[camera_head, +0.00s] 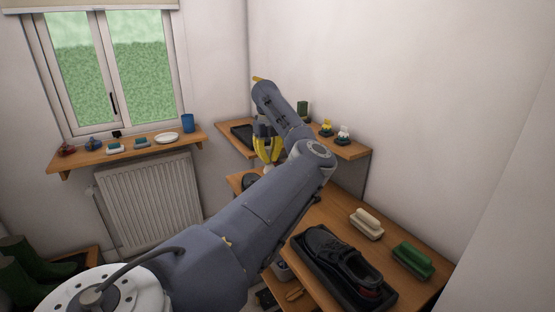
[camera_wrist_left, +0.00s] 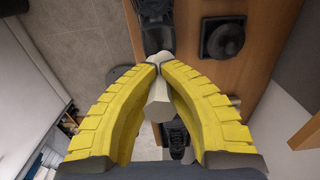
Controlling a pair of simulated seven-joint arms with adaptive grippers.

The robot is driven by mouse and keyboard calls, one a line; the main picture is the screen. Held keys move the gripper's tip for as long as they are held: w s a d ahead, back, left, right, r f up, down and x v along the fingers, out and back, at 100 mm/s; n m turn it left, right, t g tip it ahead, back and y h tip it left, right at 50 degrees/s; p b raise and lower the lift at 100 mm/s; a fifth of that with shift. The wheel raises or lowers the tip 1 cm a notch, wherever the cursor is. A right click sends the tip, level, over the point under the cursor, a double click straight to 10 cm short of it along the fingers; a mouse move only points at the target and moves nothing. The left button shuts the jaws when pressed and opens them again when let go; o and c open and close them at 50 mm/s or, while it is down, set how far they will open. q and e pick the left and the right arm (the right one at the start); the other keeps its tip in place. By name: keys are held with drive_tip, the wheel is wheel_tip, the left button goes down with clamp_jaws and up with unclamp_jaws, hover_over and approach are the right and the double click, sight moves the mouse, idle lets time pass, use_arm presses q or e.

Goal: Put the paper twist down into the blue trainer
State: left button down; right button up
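My left gripper (camera_head: 267,150) has yellow fingers and hangs over the far end of the bench. In the left wrist view its fingertips (camera_wrist_left: 159,70) are closed around a pale, faceted paper twist (camera_wrist_left: 158,108). A bit of the twist shows below the fingers in the head view (camera_head: 268,168). The twist is held clear of the bench. A dark shoe (camera_wrist_left: 153,32) lies beyond the fingertips in the wrist view, and another dark shoe (camera_wrist_left: 178,136) shows lower down. I cannot make out a clearly blue trainer. My right gripper is not in view.
A black shoe in a tray (camera_head: 340,258) and two brushes, cream (camera_head: 367,222) and green (camera_head: 412,260), occupy the near bench. A wall shelf (camera_head: 352,150) holds small items. A blue cup (camera_head: 187,123) stands on the sill.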

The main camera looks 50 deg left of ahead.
use_arm(q)
drive_tip(key=shift+s+a+f, duration=0.15)
drive_tip(key=shift+f, duration=2.65)
drive_tip(key=shift+f, duration=0.15)
drive_tip(key=shift+f, duration=3.05)
drive_tip(key=c, duration=1.5)
unclamp_jaws()
